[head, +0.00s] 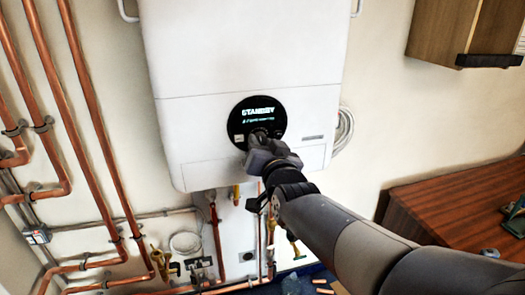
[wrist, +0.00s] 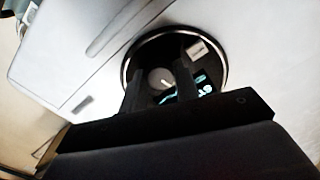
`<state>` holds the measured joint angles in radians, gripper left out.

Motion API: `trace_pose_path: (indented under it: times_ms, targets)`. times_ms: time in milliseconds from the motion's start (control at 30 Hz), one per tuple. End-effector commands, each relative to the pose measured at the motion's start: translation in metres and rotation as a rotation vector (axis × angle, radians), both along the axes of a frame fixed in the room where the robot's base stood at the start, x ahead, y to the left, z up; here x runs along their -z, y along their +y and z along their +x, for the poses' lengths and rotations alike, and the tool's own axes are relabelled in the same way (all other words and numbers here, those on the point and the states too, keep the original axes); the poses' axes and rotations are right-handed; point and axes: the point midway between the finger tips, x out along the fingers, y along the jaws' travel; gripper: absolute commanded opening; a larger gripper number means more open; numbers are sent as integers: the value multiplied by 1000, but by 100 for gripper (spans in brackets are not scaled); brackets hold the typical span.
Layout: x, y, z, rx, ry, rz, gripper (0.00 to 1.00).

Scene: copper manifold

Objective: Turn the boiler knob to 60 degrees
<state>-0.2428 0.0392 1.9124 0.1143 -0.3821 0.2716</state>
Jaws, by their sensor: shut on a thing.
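The white boiler (head: 200,55) hangs on the wall, with a round black control panel (head: 243,105) low on its front. The panel display reads "STANDBY", with a smaller line that I cannot read surely. My gripper (head: 262,140) is at the lower part of this panel and hides most of the knob in the head view. In the wrist view, the grey round knob (wrist: 160,78) lies between the two dark fingers of my gripper (wrist: 158,74), which is shut on it. A light pointer mark shows on the knob's face. The panel also shows in the wrist view (wrist: 205,47).
Copper pipes (head: 85,100) run along the wall at left. Valves and hoses (head: 240,200) hang below the boiler. A wooden worktop (head: 450,205) stands at right, under a wall cabinet (head: 455,30). The wall right of the boiler is mostly clear.

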Motion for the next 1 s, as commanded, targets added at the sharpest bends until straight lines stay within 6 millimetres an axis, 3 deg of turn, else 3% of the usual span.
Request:
trace_pose_path:
  times_ms: [600, 1000]
  targets:
    - [3, 1, 0, 0, 83, 417, 7]
    - [0, 1, 0, 1, 104, 513, 7]
